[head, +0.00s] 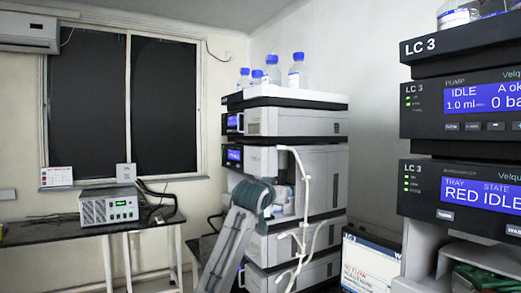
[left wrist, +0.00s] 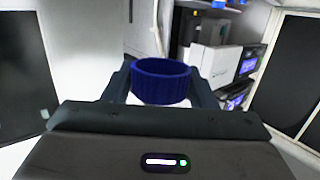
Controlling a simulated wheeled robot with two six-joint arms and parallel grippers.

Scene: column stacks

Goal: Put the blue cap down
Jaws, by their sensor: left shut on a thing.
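The blue cap (left wrist: 162,82) is in the left wrist view, a ribbed ring shape seen with its opening towards the top. My left gripper (left wrist: 162,95) is shut on it, with one dark finger on each side. What lies directly under the cap is hidden by the gripper body. In the head view one of my arms (head: 236,232) reaches up in front of the middle instrument stack, but I cannot make out its gripper or the cap there. My right gripper is not in view.
The middle instrument stack (head: 297,122) carries several blue-capped bottles (head: 297,70) on top. White tubing (head: 303,205) hangs down its front. Another stack (head: 460,110) stands close at the right. A bench (head: 75,232) with a grey box (head: 109,207) is at the left.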

